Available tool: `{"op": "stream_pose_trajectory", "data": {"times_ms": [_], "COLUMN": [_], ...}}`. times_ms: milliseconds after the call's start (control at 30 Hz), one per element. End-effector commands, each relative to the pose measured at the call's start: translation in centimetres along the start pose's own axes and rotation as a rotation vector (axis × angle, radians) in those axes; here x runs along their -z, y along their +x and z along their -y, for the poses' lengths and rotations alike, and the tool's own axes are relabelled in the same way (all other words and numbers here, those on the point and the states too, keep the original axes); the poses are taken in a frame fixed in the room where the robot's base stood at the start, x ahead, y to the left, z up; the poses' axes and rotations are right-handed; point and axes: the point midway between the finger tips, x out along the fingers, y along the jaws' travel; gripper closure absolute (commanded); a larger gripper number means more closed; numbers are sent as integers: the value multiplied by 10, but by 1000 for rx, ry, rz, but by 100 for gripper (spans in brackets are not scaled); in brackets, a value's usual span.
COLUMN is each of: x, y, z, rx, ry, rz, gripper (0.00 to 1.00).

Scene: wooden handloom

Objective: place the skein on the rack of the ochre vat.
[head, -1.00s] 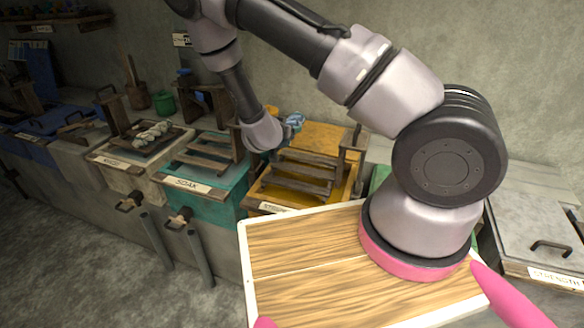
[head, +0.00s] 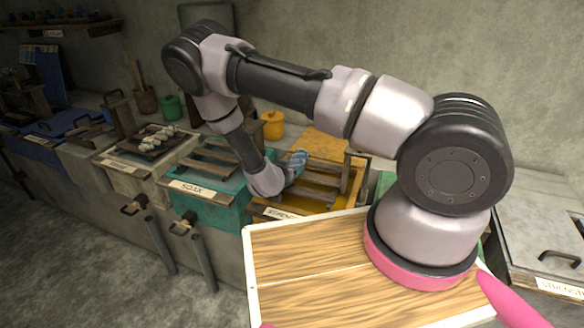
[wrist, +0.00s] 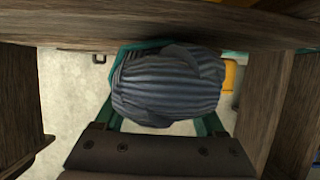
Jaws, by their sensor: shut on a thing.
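The skein (wrist: 165,85) is a blue-grey ribbed bundle in the wrist view. My gripper (wrist: 161,118) is shut on it, with teal fingers at its sides. The skein also shows small and blue in the head view (head: 298,160), partly hidden by my arm. The ochre vat (head: 355,163) is a yellow box with a dark wooden rack (head: 322,168) across it. My gripper (head: 293,172) is over the left part of this vat, mostly hidden behind my wrist. Wooden bars surround the skein in the wrist view; I cannot tell whether it touches them.
A teal vat (head: 212,207) with wooden bars stands to the left, then a pale vat (head: 122,179) bearing several grey skeins (head: 157,138). An orange pot (head: 272,124) stands behind. A grey lidded vat (head: 535,225) is at the right. Handles and posts stick out in front.

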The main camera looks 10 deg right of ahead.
Motion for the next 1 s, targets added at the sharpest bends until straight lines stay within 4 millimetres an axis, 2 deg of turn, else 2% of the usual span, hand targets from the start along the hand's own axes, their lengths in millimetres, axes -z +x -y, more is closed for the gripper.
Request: {"op": "stream_pose_trajectory", "data": {"times_ms": [333,367,400,733,867,1000], "x": [-3,-3,-3,1,0,0], "y": [1,1,1,0,-19,-49], "z": [0,0,0,1,2,2], "rx": [1,0,0,1,4,5], "ry": [0,0,0,2,-2,-2], "rz": [-1,0,0,0,1,1], "gripper": [92,16,1,0,0,0]}}
